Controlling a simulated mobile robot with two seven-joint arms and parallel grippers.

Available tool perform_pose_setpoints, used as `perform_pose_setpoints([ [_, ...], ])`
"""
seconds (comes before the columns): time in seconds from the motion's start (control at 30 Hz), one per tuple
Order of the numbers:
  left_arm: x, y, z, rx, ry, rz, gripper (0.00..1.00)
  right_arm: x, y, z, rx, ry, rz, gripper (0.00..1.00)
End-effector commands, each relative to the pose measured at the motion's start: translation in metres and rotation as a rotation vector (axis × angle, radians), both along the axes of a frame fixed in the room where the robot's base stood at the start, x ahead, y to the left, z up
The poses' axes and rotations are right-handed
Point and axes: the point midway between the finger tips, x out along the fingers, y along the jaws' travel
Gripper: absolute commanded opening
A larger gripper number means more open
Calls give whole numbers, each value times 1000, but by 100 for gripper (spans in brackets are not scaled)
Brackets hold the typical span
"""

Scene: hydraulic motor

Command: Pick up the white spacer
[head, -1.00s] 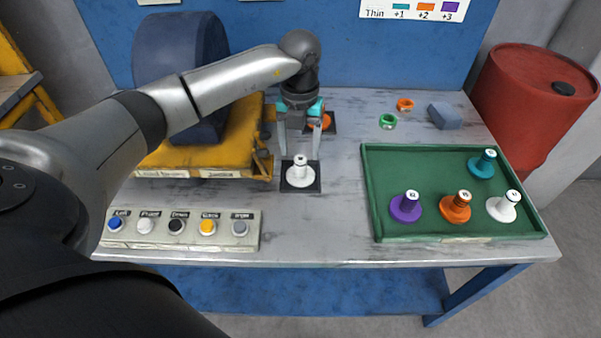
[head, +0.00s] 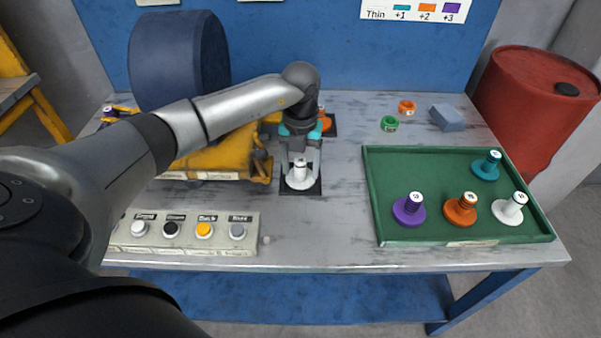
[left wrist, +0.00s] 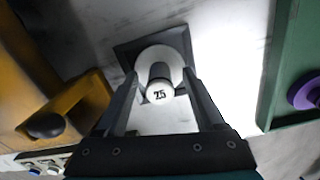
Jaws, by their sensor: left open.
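A white spacer (head: 299,177), a post on a round base, stands upright on a small black square pad (head: 314,190) on the workbench. My left gripper (head: 301,166) points down over it, open, with a finger on either side of the post. In the left wrist view the spacer (left wrist: 160,93) shows its top marked "25" between the fingers; I cannot tell whether they touch it. A second white spacer (head: 510,208) stands in the green tray (head: 400,241) on the right. My right gripper is not in view.
The tray also holds purple (head: 409,209), orange (head: 461,209) and teal (head: 487,166) spacers. A yellow cart with a blue drum (head: 180,60) is left of the gripper. A button panel (head: 185,245) lies in front. Green (head: 390,124) and orange rings and a grey-blue block (head: 446,118) lie behind the tray.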

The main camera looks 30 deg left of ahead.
Motion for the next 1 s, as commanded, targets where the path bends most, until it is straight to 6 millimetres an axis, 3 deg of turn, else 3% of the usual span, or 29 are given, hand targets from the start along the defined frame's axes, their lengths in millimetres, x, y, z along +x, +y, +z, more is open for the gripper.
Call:
perform_pose_setpoints([
  [0.13,0,0,0,0,0,0,70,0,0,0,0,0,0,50],
  [0.77,0,0,0,0,0,0,0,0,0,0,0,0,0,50],
  [1.0,0,0,0,1,0,0,0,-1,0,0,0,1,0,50],
])
